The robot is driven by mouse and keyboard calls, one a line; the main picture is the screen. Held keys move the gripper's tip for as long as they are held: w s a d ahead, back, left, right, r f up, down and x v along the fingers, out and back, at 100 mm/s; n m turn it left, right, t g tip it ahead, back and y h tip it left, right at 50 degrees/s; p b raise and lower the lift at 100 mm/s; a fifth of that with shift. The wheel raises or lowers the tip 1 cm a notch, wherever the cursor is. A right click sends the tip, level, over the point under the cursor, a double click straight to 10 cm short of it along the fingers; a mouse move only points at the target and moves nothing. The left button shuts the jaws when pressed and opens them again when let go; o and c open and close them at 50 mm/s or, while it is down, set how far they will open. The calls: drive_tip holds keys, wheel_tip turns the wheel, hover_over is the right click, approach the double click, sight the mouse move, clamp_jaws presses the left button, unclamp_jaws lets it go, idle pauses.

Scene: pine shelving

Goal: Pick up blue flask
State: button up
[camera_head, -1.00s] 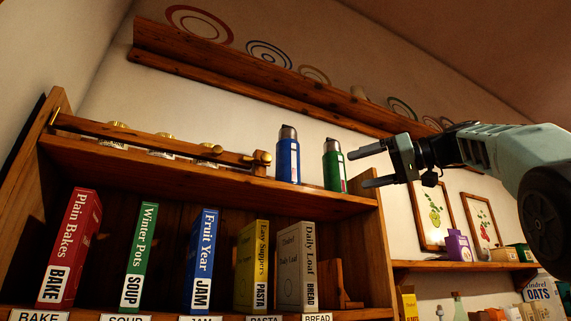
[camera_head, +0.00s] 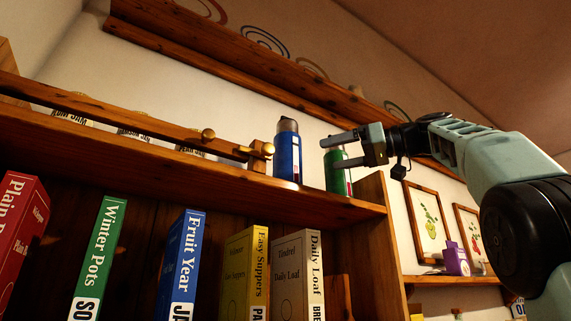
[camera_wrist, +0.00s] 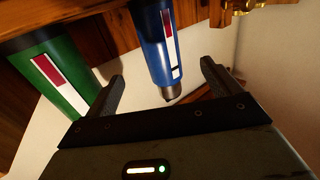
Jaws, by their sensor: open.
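The blue flask (camera_head: 287,152) with a grey cap stands upright on the shelf's top board, left of the green flask (camera_head: 336,170). My gripper (camera_head: 324,152) is open and empty; in the head view its fingers point left, overlapping the green flask and just right of the blue one. In the wrist view my gripper (camera_wrist: 160,85) has its fingers apart, with the blue flask (camera_wrist: 158,45) showing between them, beyond the tips. The green flask (camera_wrist: 55,75) shows at the left, outside the left finger. I cannot tell the exact gap to either flask.
A wooden rail with a brass-knobbed post (camera_head: 258,155) stands close left of the blue flask. Several books (camera_head: 180,262) line the shelf below. A long wall ledge (camera_head: 220,62) runs above. Framed pictures (camera_head: 428,215) hang at the right.

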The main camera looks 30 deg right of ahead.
sight(301, 162)
drive_tip(key=p+x, duration=0.2)
drive_tip(key=x, duration=0.4)
drive_tip(key=shift+w+a+r, duration=0.15)
drive_tip(key=shift+w+a, duration=0.05)
drive_tip(key=shift+w, duration=0.05)
drive_tip(key=shift+w+a, duration=0.3)
drive_tip(key=shift+w, duration=0.2)
drive_tip(key=p+x, duration=0.4)
drive_tip(key=shift+w+a, duration=0.2)
drive_tip(key=shift+w, duration=0.05)
drive_tip(key=shift+w+a+f, duration=0.15)
drive_tip(key=shift+w+f, duration=0.05)
drive_tip(key=shift+w, duration=0.05)
drive_tip(key=c, duration=1.4)
drive_tip(key=shift+r, duration=0.15)
